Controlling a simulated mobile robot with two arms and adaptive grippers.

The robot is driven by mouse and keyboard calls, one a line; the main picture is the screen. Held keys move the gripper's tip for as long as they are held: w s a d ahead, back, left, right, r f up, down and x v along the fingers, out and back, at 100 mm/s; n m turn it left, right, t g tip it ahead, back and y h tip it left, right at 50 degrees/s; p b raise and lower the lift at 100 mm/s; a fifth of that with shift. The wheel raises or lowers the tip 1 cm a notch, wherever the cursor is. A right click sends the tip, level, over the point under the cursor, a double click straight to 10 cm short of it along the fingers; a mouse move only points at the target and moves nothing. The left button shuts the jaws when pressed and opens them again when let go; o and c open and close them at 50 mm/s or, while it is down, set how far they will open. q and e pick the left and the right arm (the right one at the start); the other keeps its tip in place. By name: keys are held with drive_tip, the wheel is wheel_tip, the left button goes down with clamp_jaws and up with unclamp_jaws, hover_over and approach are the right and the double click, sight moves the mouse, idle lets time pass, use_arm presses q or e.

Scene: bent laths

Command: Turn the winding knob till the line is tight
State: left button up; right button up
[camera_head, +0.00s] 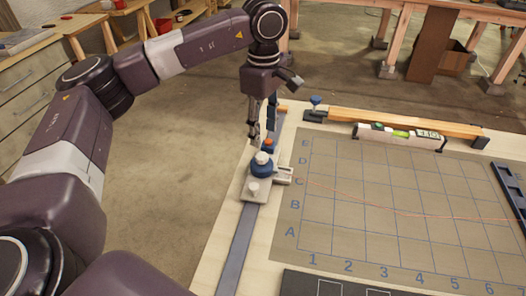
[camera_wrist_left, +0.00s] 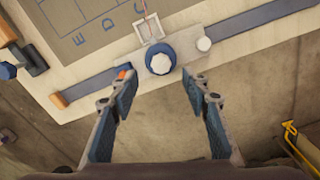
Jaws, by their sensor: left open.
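The winding knob (camera_head: 262,167) is a blue disc with a white cap, on a pale carriage (camera_head: 252,190) that sits on a blue-grey rail. The knob also shows in the left wrist view (camera_wrist_left: 160,61), with a smaller white knob (camera_wrist_left: 204,44) beside it. A thin red line (camera_head: 400,211) runs from the carriage rightward across the grid board and appears to sag. My left gripper (camera_head: 262,133) is open, just beyond the knob in the head view. In the left wrist view the open fingers (camera_wrist_left: 152,88) point toward the knob, with nothing between them.
The board (camera_head: 350,175) carries a lettered, numbered grid. Behind it are a wooden lath (camera_head: 390,121) and a level (camera_head: 370,133). A dark tray (camera_head: 509,195) lies at the right edge, a black panel (camera_head: 340,287) in front. An orange tab (camera_wrist_left: 122,74) sits by one finger.

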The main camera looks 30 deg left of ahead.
sight(262, 155)
use_arm(q)
drive_tip(key=shift+a+f, duration=0.1)
drive_tip(key=shift+f, duration=0.1)
drive_tip(key=shift+a+f, duration=0.1)
drive_tip(key=shift+f, duration=0.25)
wheel_tip(262, 155, down, 6)
drive_tip(key=shift+a+r+p, duration=0.1)
drive_tip(key=shift+p, duration=0.55)
drive_tip(key=shift+f, duration=0.6)
drive_tip(key=shift+c, duration=0.2)
use_arm(e)
drive_tip(key=shift+s+a+r, duration=0.2)
drive_tip(key=shift+r, duration=0.55)
use_arm(q)
drive_tip(key=c, duration=1.1)
use_arm(e)
drive_tip(key=shift+f, duration=0.2)
